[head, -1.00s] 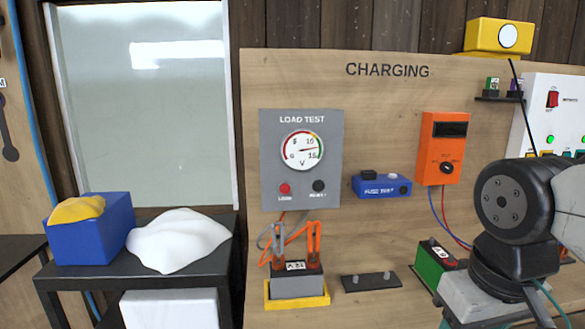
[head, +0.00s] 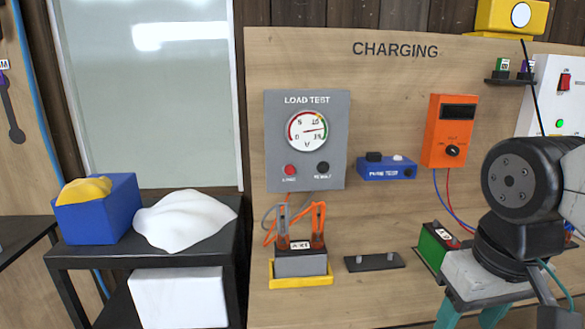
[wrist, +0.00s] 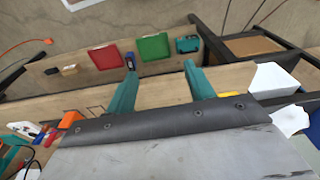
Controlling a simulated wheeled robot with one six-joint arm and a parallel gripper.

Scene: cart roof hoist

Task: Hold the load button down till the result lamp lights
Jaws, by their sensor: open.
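The grey load test panel (head: 335,165) is on the wooden board, with a round gauge (head: 307,131) whose needle points right. The red load button (head: 289,170) is at its lower left. The result lamp (head: 322,167) beside it looks dark. My gripper (head: 470,316) is at the lower right in the head view, well right of and below the panel, apart from it. Its teal fingers (wrist: 160,68) are spread and empty in the wrist view. The button cannot be made out in the wrist view.
A blue fuse tester (head: 386,168), an orange meter (head: 449,131) and a green battery (head: 438,250) are to the right. A dark table (head: 140,258) with a blue box and white cloth stands left.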

